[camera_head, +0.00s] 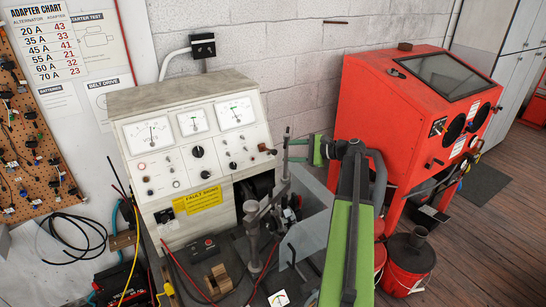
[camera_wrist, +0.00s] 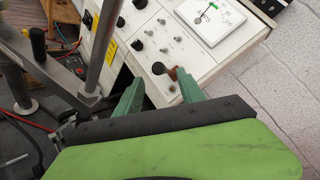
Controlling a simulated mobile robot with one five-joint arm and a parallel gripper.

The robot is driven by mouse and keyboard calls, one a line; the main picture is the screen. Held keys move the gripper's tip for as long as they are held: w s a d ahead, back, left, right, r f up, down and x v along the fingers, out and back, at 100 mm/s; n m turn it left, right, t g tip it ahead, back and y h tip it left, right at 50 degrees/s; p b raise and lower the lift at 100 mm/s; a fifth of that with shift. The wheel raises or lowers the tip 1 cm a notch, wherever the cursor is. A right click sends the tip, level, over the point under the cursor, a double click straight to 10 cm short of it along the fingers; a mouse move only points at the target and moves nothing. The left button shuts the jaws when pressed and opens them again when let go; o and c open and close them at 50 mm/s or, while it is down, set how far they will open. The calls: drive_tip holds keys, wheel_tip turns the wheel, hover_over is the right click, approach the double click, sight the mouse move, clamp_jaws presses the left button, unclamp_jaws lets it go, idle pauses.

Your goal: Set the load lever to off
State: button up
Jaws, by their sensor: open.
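A white-faced test bench (camera_head: 166,211) stands against the wall, with gauges, knobs and switches on its sloped panel. A small lever with a dark knob and brown part (camera_head: 265,148) sticks out at the panel's right edge; it appears to be the load lever. It also shows in the wrist view, its black knob (camera_wrist: 158,68) lying between and beyond my fingertips. My gripper (camera_head: 287,149) is open and empty, just right of the lever, with its green fingers pointing at it. No contact is visible. The lever's marked positions are too small to read.
A metal post with a clamp arm (camera_head: 252,228) stands in front of the bench, left of my arm. A red cabinet (camera_head: 361,109) is to the right, with a red bucket (camera_head: 408,264) below. Cables and small parts lie at the bench's front.

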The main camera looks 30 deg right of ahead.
sight(274, 153)
drive_tip(key=b+x, duration=0.1)
drive_tip(key=x, duration=0.6)
clamp_jaws()
drive_tip(key=shift+s, duration=0.1)
idle(1.1)
